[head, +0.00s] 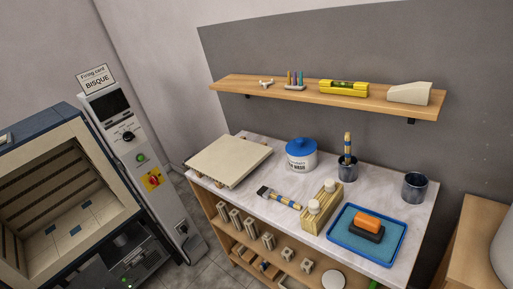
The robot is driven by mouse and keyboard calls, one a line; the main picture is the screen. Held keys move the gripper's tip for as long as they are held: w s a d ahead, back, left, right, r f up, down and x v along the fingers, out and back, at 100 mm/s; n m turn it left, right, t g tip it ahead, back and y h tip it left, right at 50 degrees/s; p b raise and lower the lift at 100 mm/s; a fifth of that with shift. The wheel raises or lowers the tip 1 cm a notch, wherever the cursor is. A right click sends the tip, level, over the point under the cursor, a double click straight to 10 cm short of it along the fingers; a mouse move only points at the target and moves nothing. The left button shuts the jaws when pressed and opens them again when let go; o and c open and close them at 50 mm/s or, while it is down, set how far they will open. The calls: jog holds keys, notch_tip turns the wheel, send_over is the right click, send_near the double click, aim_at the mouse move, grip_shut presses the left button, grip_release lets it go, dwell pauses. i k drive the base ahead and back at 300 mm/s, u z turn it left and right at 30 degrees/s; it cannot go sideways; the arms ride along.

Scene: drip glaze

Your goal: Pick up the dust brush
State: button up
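I cannot tell for sure which one is the dust brush. My gripper is not in view.
A pale board (229,160) and a blue-lidded tub (301,158) stand behind the lying brush. The wooden block (318,213) holds white-topped bottles. A blue tray (351,244) holds an orange sponge (367,223). A wall shelf (322,96) overhangs the back. A kiln (60,205) stands left.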

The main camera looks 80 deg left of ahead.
aim_at(264, 191)
jog(key=u, duration=0.5)
jog(key=i, duration=1.1)
jog(key=u, duration=0.5)
jog(key=k, duration=0.8)
jog(key=u, duration=0.2)
jog(key=i, duration=0.8)
jog(key=z, duration=0.1)
